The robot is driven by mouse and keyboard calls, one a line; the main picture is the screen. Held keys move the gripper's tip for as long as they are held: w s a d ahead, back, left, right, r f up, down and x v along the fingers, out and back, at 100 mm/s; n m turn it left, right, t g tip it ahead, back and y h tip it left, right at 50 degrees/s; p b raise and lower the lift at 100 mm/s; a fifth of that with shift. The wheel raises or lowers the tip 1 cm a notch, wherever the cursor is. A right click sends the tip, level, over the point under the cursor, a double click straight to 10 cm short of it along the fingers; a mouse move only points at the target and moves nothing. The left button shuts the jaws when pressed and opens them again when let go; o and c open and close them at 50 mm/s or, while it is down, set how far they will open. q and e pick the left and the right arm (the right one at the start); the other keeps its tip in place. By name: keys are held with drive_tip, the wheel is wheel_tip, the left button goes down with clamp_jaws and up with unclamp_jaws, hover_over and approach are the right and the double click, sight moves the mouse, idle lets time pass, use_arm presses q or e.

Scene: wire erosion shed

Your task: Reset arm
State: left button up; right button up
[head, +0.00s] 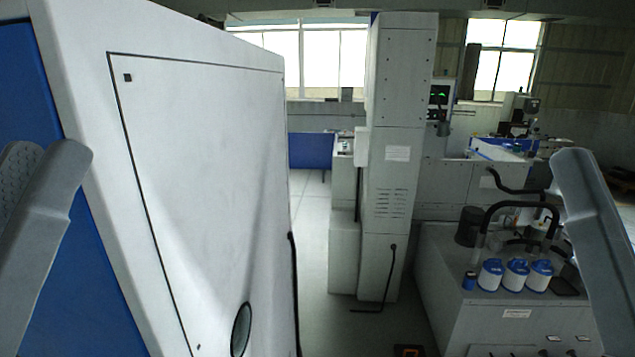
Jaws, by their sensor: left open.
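My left gripper (48,160) is at the left edge of the head view, raised in front of a large white and blue cabinet. Its two grey fingers point up and stand apart with nothing between them. One finger has a dotted inner pad. Part of my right gripper (588,225) shows at the right edge as one grey finger-like piece. Its other side is out of the frame, so its opening cannot be told. No object is seen held in either gripper.
A white cabinet (200,170) fills the left side. A tall grey column (395,150) stands in the middle. Blue-and-white canisters (515,275) and black hoses sit on a grey machine (470,300) at right. A clear floor strip (308,260) lies between cabinet and column.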

use_arm(q)
wheel_tip(320, 180, up, 17)
drive_tip(key=a+y+p, duration=0.2)
drive_tip(key=y+p, duration=0.2)
drive_tip(key=p, duration=1.3)
drive_tip(key=shift+w+a+f+n+t, duration=0.2)
drive_tip(key=shift+w+a+n+t, duration=0.05)
drive_tip(key=shift+n+t, duration=0.05)
